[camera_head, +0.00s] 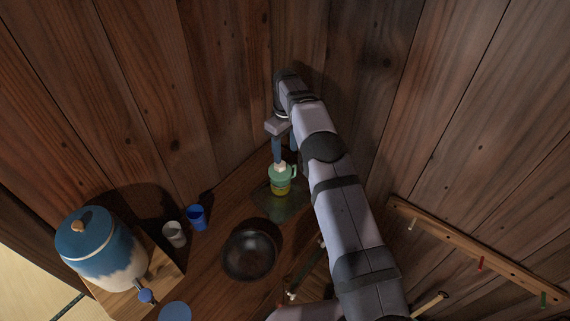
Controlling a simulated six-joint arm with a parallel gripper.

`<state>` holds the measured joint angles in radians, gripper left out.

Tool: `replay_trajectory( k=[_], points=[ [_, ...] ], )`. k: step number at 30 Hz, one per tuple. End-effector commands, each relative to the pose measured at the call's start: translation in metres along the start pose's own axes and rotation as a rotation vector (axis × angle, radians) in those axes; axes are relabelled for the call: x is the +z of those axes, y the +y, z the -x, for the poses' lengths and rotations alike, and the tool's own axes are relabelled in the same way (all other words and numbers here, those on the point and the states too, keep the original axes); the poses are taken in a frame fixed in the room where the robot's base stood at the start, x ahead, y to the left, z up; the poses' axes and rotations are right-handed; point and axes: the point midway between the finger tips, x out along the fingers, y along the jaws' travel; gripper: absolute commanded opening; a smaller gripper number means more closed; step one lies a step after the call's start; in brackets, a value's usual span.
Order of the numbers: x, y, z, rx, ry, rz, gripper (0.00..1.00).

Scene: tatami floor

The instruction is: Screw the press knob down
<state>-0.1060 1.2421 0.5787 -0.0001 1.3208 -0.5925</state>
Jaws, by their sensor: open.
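A small green press (289,174) with a handle on its right side and a yellowish lower part stands on the wooden surface in the corner. A pale knob (280,168) shows at its top. My gripper (281,160) points down right above the press, with its blue fingers open around or just over the knob. I cannot tell whether the fingers touch it. My arm comes in from the lower right and hides part of the surface.
A dark round bowl (249,255) sits in front of the press. A white cup (174,234) and a blue cup (196,217) stand left. A blue-and-white jar (100,250) with a tap is farther left. A peg rail (470,250) runs along the right wall. Wooden walls close in behind.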

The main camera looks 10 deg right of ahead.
Motion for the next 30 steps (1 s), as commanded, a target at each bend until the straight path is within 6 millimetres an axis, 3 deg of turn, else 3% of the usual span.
replay_trajectory(
  k=[30],
  points=[
    [0.0015,-0.0062,-0.0009,-0.011,-0.017,0.007,0.5]
  ],
)
